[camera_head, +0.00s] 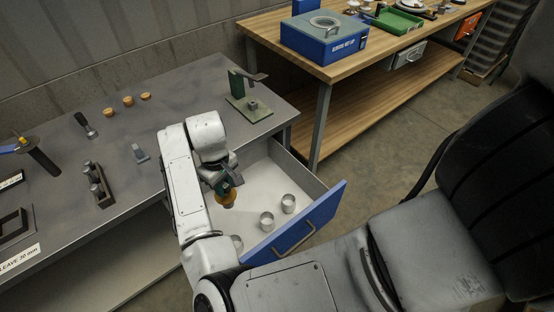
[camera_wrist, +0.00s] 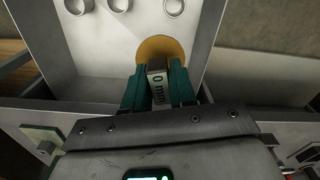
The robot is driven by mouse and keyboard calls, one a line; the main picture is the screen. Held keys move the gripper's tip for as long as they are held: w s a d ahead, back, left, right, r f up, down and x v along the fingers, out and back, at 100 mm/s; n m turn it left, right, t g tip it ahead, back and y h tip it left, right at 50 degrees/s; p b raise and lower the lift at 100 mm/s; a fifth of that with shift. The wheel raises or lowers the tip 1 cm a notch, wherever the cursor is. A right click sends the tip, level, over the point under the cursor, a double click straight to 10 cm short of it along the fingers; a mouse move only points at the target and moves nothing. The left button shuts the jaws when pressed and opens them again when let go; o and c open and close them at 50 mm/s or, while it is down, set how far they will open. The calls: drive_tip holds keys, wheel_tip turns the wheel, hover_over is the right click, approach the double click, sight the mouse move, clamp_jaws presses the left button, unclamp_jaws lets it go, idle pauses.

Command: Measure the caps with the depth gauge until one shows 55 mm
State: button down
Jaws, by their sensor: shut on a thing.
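My gripper (camera_head: 222,184) is over the open drawer and shut on the depth gauge (camera_head: 227,199), which has an orange-yellow round foot. In the wrist view the green fingers of my gripper (camera_wrist: 158,88) clasp the gauge (camera_wrist: 157,82). Its display is turned sideways and appears to read 0 mm. Metal caps, one (camera_head: 267,219) and another (camera_head: 288,203), stand in the drawer (camera_head: 322,196) apart from the gauge. The wrist view shows three caps at its top edge, including a left one (camera_wrist: 77,5) and a right one (camera_wrist: 174,6).
A wooden bench (camera_head: 345,68) with a blue box (camera_head: 324,38) stands behind. The drawer's blue front (camera_head: 300,222) projects toward me.

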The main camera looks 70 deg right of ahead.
drive_tip(key=s+d+f+m, duration=0.2)
drive_tip(key=s+d, duration=0.5)
drive_tip(key=d, duration=0.2)
drive_tip(key=s+d+f+m, duration=0.2)
drive_tip(key=s+d, duration=0.5)
drive_tip(key=d, duration=0.1)
wheel_tip(320, 180, down, 16)
drive_tip(key=b, duration=1.5)
drive_tip(key=shift+s+d, duration=0.2)
drive_tip(key=shift+f, duration=0.5)
drive_tip(key=c, duration=0.8)
unclamp_jaws()
drive_tip(key=shift+c, duration=0.2)
drive_tip(key=shift+r, duration=0.1)
wheel_tip(320, 180, up, 11)
drive_tip(key=p, duration=0.1)
drive_tip(key=shift+f, duration=0.2)
